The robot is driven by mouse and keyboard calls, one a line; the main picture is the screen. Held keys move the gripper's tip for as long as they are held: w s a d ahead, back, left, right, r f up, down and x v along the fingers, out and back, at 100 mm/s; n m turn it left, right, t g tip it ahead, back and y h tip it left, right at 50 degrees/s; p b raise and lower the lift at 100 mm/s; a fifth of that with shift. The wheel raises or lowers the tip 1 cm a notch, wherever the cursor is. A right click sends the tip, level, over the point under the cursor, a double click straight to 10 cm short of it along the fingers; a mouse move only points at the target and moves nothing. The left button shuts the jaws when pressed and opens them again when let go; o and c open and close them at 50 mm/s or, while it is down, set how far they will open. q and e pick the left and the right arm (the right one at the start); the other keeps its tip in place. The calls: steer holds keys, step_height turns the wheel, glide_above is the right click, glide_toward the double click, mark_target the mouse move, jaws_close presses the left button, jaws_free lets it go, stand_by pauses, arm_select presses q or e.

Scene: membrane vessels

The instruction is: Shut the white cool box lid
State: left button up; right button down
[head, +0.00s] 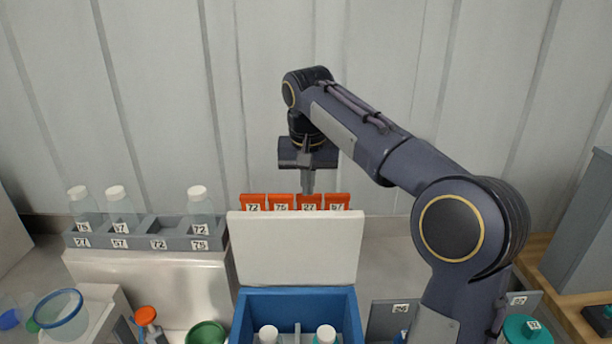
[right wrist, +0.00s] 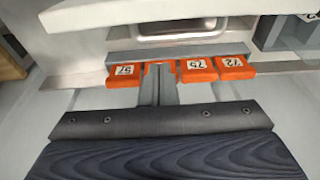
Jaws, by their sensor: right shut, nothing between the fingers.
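The blue cool box (head: 297,300) stands at the bottom centre of the head view, open, with white-capped bottles (head: 326,334) inside. Its white lid (head: 296,250) stands up at the box's far edge, leaning back a little. My right gripper (head: 308,190) is shut and empty, pointing down behind the lid, above the orange numbered blocks (head: 281,201). In the right wrist view the shut fingers (right wrist: 158,84) are in front of one orange block, and the pale edge at the top (right wrist: 180,12) looks like the lid. I cannot tell whether the fingers touch anything. My left gripper is out of view.
A grey rack (head: 150,240) with clear white-capped bottles stands left of the lid on a metal surface. A green round container (head: 206,335) and an orange-topped item (head: 146,315) are at lower left. A teal lid (head: 527,330) is at lower right. The corrugated wall is close behind.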

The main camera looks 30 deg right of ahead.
steer(key=x, duration=0.5)
steer(key=shift+d+f, duration=0.1)
steer(key=shift+f, duration=0.3)
